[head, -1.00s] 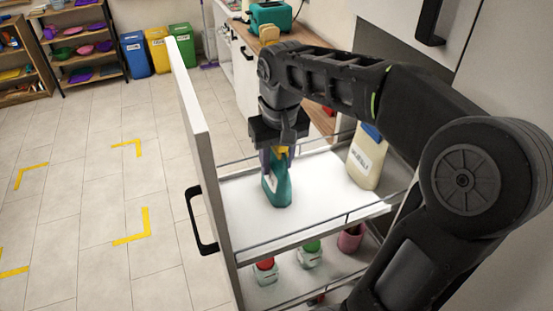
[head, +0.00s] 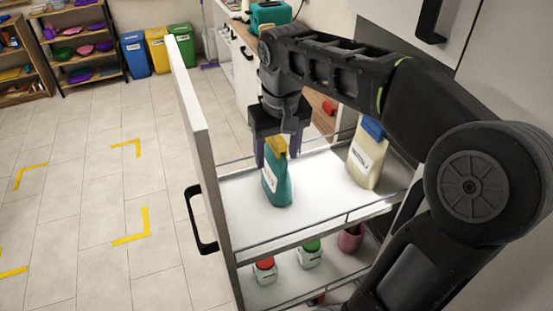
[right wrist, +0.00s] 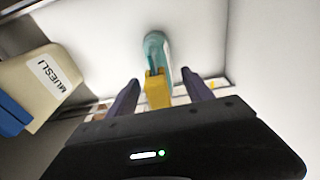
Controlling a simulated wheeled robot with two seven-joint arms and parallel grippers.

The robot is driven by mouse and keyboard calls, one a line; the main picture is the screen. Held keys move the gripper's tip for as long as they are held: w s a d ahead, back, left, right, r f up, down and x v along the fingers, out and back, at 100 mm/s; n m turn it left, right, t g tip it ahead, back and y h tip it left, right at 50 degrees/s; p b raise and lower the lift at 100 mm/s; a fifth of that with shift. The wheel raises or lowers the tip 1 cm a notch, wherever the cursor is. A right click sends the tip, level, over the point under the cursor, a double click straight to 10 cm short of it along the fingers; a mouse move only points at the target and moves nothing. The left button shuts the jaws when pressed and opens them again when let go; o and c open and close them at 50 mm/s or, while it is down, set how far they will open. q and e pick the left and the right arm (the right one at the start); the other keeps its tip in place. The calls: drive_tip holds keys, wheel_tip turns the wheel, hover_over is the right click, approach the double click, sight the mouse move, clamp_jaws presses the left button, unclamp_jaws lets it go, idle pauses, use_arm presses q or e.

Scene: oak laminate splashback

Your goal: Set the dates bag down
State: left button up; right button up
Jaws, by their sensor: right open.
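In the right wrist view the yellow top lies between the two spread fingers, with a gap on both sides, and the teal body (right wrist: 155,47) shows beyond. My left gripper is not in view.
A cream muesli container (head: 366,158) with a blue lid stands at the right of the upper shelf. Thin rails edge the shelf, and the tall front panel (head: 196,130) borders its left. Jars (head: 310,256) stand on the shelf below. Shelf space around the bag is free.

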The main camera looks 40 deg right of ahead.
sight(278, 137)
drive_tip(key=r, duration=0.3)
drive_tip(key=r+p, duration=0.1)
drive_tip(key=r, duration=0.1)
drive_tip(key=shift+s+a, duration=0.1)
drive_tip(key=shift+s, duration=0.2)
idle(0.4)
